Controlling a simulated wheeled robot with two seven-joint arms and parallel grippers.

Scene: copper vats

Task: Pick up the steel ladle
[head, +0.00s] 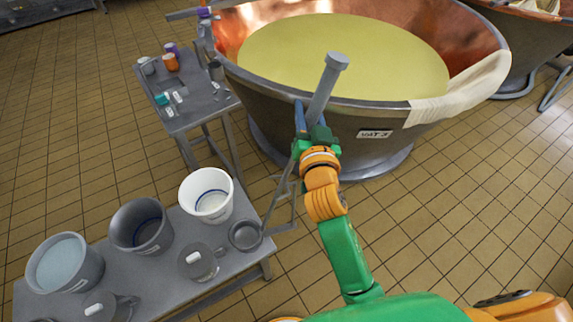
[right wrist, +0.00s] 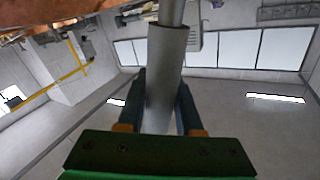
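The steel ladle's thick grey handle (head: 326,88) stands tilted up out of my right gripper (head: 309,122) in the head view, with a round cap at its top. In the right wrist view the handle (right wrist: 165,70) runs between the two dark fingers (right wrist: 162,95), which lie against its sides, and a thinner shaft continues beyond it. In the head view the shaft seems to run down behind the gripper toward a round grey bowl at the bench's right end; the join is partly hidden. My left gripper is not in view.
The copper vat (head: 375,138) with pale yellow contents is just behind my right gripper, a cloth over its rim. A grey bench (head: 165,275) holds a white bucket (head: 207,194), grey buckets and jugs. A small side table (head: 203,103) carries cups and bottles. Tiled floor at right is open.

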